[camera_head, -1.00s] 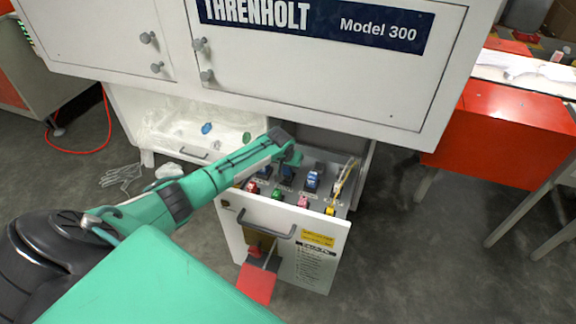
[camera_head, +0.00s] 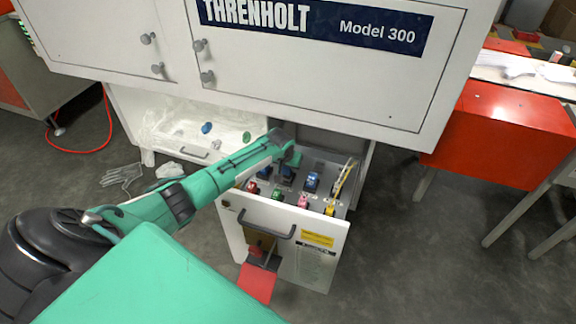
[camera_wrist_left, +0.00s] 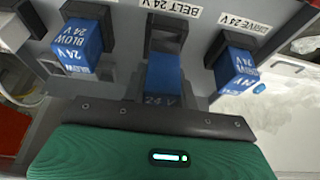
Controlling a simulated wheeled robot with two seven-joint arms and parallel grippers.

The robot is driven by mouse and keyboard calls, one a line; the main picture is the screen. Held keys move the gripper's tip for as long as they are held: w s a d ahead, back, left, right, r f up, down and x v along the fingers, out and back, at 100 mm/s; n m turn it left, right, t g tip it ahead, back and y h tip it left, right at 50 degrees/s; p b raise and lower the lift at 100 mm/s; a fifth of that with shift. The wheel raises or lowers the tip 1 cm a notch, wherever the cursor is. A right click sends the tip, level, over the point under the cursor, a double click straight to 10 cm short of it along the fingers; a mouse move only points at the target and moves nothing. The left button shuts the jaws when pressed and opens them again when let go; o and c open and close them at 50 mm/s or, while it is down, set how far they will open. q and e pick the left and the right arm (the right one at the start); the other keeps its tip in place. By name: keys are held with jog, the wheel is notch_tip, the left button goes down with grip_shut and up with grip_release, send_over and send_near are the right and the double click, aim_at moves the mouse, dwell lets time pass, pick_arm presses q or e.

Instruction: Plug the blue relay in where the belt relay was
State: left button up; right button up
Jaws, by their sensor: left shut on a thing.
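My left gripper (camera_head: 292,157) is over the relay drawer (camera_head: 290,222), at its back row. It is shut on a blue relay (camera_wrist_left: 163,78) marked 24 V. In the left wrist view the relay is in line with the dark socket (camera_wrist_left: 168,34) labelled BELT 24 V, its far end close to it. I cannot tell whether its pins are in the socket. Blue relays sit on both sides, at the BLOW label (camera_wrist_left: 82,38) and the DRIVE label (camera_wrist_left: 236,66). In the head view the gripper hides part of this row. My right gripper is not in view.
A front row has red, green, pink and yellow parts (camera_head: 303,199). A yellow strip-like thing (camera_head: 344,178) stands at the drawer's right. A lined tray (camera_head: 165,122) with small loose pieces is at left. The white cabinet (camera_head: 320,75) overhangs the drawer. A glove (camera_head: 122,176) lies on the floor.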

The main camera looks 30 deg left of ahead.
pick_arm(q)
jog(key=shift+f+b, duration=0.35)
jog(key=shift+f, duration=0.85)
jog(key=o, duration=0.9)
jog(key=shift+o, duration=1.3)
jog(key=p+v, duration=0.3)
jog(key=v, duration=1)
jog(key=shift+s+r, duration=0.25)
jog(key=shift+r, duration=0.05)
